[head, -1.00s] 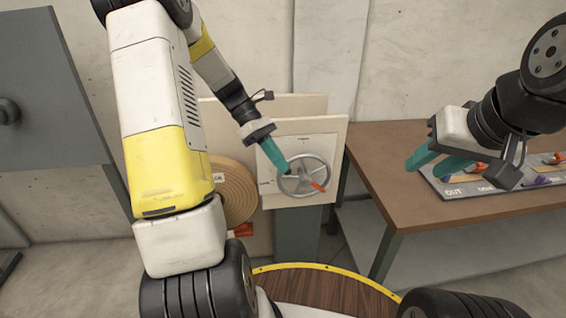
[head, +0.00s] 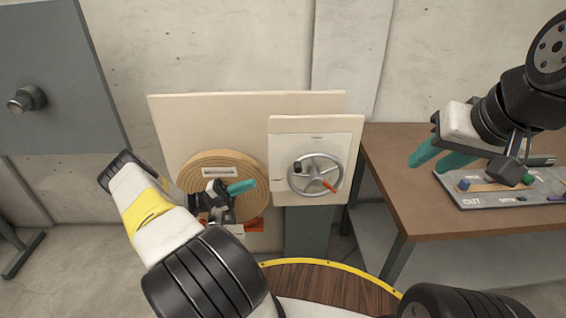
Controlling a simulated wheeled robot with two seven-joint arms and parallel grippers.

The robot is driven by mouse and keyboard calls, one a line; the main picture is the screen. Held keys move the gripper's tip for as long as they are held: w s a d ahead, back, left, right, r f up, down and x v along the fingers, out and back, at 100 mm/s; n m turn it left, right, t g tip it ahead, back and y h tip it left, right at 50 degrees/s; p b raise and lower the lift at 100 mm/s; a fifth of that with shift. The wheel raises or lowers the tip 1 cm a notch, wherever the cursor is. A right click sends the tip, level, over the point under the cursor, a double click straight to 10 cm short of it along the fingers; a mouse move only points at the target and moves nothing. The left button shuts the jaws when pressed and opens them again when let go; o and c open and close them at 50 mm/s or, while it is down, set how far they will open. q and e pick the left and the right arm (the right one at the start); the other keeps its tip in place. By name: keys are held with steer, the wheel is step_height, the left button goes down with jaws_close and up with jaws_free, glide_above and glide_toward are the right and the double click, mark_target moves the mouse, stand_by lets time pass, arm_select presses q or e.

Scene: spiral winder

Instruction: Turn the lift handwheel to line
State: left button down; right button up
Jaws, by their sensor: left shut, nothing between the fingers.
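The lift handwheel (head: 316,157) is a grey spoked wheel on a pale panel (head: 285,130) in the middle of the head view. It has a dark knob (head: 297,168) at its left side and a red-orange pointer or handle (head: 329,186) at its lower right. Small marks on the panel around it are too small to read. My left gripper (head: 250,186) is shut and empty, left of the wheel and apart from it, in front of the wound coil. My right gripper (head: 430,157) shows two teal fingers spread apart, right of the panel above the table.
A round tan coil (head: 205,162) with a label stands behind my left gripper on a larger pale board (head: 180,120). A brown table (head: 400,190) at right holds a grey tray marked OUT (head: 475,203) with several coloured pieces. A grey panel with a knob (head: 27,99) is at far left.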

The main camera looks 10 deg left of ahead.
mark_target(294, 168)
arm_select(q)
steer(key=x, duration=1.3)
steer(key=shift+w+d+r, duration=0.1)
steer(key=shift+d+r, duration=0.05)
steer(key=shift+d, duration=0.2)
